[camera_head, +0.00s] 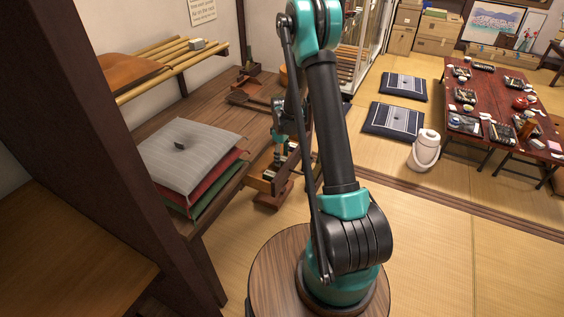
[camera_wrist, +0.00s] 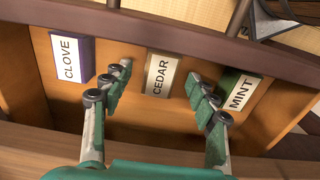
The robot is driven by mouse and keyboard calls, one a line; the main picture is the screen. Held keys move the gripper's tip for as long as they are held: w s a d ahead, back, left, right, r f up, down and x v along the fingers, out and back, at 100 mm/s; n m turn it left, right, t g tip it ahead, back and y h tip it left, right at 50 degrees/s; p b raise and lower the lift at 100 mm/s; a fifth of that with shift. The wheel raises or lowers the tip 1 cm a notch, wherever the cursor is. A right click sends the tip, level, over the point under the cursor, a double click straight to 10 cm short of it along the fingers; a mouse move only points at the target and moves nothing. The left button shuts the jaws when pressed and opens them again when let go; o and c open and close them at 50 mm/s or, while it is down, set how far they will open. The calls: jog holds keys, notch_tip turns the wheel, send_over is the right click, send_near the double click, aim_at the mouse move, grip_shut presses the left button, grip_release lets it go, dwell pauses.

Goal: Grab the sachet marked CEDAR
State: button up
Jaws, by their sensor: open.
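The CEDAR sachet (camera_wrist: 161,76) stands in a wooden compartment in the wrist view, with a pale label and dark edges. My gripper (camera_wrist: 160,88) is open, one finger to each side of the CEDAR sachet and nearer the camera; I see no contact. The purple CLOVE sachet (camera_wrist: 72,58) is to the left of the left finger. The green MINT sachet (camera_wrist: 236,92) is at the right, partly behind the right finger. In the head view my gripper (camera_head: 279,150) is low over a wooden drawer (camera_head: 262,183), and the sachets cannot be made out there.
The compartment's dark rim (camera_wrist: 190,38) runs behind the sachets. Stacked cushions (camera_head: 185,150) lie on the wooden bench (camera_head: 205,100) left of the arm. A bamboo shelf (camera_head: 165,68) is above it. A white pot (camera_head: 424,150) and a set red table (camera_head: 500,90) are at the right.

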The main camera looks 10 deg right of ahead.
jog(key=shift+f, duration=0.6)
jog(key=shift+c, duration=0.5)
jog(key=c, duration=0.8)
jog(key=shift+r, duration=0.2)
jog(key=shift+c, duration=0.2)
